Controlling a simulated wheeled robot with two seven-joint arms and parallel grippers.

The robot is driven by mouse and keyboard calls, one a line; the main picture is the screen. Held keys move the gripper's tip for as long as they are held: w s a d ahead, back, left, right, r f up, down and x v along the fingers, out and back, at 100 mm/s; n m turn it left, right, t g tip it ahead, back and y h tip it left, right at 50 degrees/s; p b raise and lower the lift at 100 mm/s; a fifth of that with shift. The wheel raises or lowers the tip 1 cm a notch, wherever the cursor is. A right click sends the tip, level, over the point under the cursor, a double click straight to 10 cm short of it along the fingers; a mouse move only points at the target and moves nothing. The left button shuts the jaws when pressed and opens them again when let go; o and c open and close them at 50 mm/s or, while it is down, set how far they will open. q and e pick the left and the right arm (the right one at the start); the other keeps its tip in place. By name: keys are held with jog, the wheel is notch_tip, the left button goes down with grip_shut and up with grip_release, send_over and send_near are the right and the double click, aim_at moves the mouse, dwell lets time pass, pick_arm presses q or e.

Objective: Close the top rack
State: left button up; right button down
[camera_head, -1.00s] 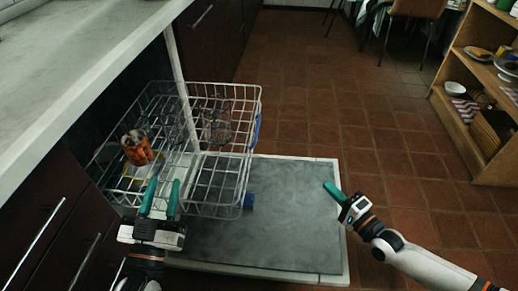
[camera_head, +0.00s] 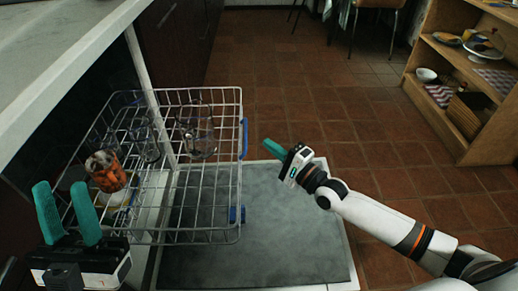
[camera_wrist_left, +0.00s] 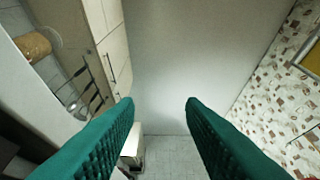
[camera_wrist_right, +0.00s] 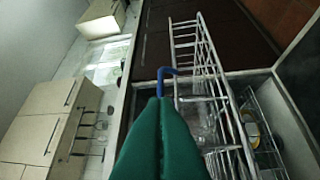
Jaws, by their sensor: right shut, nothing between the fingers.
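The top rack (camera_head: 205,165) is a white wire basket, pulled out over the lowered dishwasher door (camera_head: 260,235). It holds clear glasses (camera_head: 198,132) and an orange-patterned jar (camera_head: 107,172). The rack's front wires and a blue piece (camera_wrist_right: 165,75) also show in the right wrist view. My right gripper (camera_head: 272,148) is shut and empty, to the right of the rack's front side, with a small gap visible in the head view. My left gripper (camera_head: 68,215) is open and empty at the lower left, near the rack's near left corner.
A lower rack with dishes (camera_wrist_right: 255,130) shows inside the dishwasher in the right wrist view. The counter (camera_head: 60,50) overhangs at upper left. A wooden shelf (camera_head: 465,105) stands at the right. The tiled floor (camera_head: 300,95) between is clear.

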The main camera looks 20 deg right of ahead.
jog(key=shift+w+a+r, duration=0.2)
jog(key=shift+a, duration=0.7)
jog(key=shift+w+a+r, duration=0.15)
jog(key=shift+w+a, duration=0.05)
jog(key=shift+a, duration=0.65)
jog(key=shift+a, duration=0.1)
